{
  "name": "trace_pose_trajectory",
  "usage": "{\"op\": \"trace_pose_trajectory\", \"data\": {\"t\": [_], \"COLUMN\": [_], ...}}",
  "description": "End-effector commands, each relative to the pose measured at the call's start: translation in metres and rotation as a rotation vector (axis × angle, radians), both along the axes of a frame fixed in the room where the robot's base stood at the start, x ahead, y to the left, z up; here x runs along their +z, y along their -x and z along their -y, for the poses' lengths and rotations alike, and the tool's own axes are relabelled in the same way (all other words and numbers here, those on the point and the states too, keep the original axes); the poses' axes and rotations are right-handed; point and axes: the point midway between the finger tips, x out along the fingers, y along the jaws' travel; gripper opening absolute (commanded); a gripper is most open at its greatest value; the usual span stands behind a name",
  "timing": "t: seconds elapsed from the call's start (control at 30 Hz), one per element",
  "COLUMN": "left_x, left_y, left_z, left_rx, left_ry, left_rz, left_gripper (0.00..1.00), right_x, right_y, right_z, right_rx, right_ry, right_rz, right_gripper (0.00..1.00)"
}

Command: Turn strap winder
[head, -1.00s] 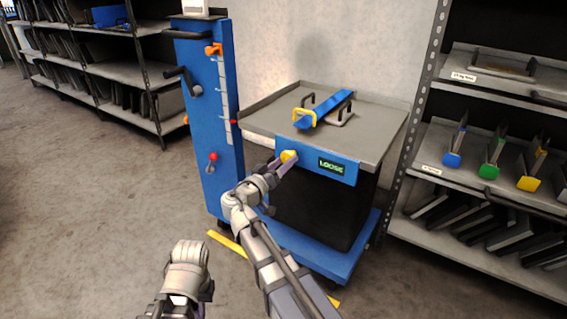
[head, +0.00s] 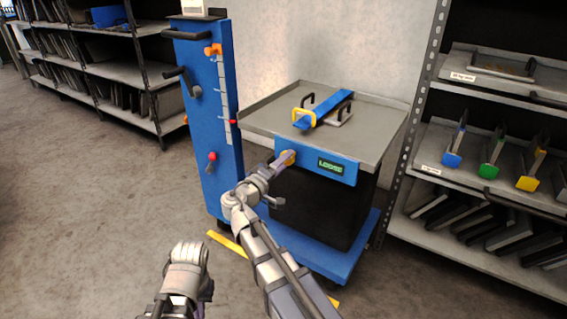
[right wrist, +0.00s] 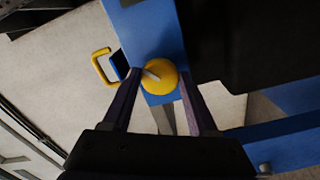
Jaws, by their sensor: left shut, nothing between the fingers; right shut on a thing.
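The strap winder is a round yellow knob (head: 287,158) at the left end of the blue front panel (head: 345,169) on the cart. My right gripper (head: 284,161) reaches it from the front and is shut on it. In the right wrist view the knob (right wrist: 160,82) sits between the two purple fingers and shows a pale, slanted mark. A display (head: 330,167) on the panel reads LOOSE in green. A blue strap piece (head: 330,108) with a yellow buckle lies on the cart top. My left gripper (head: 199,308) is low in the head view, shut and empty, mostly hidden by its wrist.
The grey cart top (head: 380,118) has raised edges. A blue post (head: 205,120) with levers and an orange clip stands left of the cart. Shelving (head: 480,200) with coloured-ended dies stands close on the right. More shelves (head: 100,70) stand back left. The left floor is clear.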

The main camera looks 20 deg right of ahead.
Motion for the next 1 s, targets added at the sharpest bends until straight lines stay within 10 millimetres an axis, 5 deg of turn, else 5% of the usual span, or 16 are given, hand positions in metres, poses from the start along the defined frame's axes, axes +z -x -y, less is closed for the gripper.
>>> {"op": "trace_pose_trajectory", "data": {"t": [0.63,0.67,0.9,1.0], "left_x": [0.0,0.0,0.0,0.0], "left_y": [0.0,0.0,0.0,0.0], "left_z": [0.0,0.0,0.0,0.0], "left_rx": [0.0,0.0,0.0,0.0], "left_ry": [0.0,0.0,0.0,0.0], "left_rz": [0.0,0.0,0.0,0.0], "left_gripper": [0.0,0.0,0.0,0.0], "right_x": [-0.0003,-0.0003,-0.0001,0.0], "right_y": [-0.0002,-0.0002,-0.0002,-0.0001], "right_z": [-0.0008,-0.0008,-0.0004,-0.0003], "right_rx": [0.002,0.002,0.001,0.0], "right_ry": [0.023,0.023,0.024,0.024], "right_rz": [-0.033,-0.033,-0.032,-0.032], "right_gripper": [0.04,0.63,0.89,0.89]}}
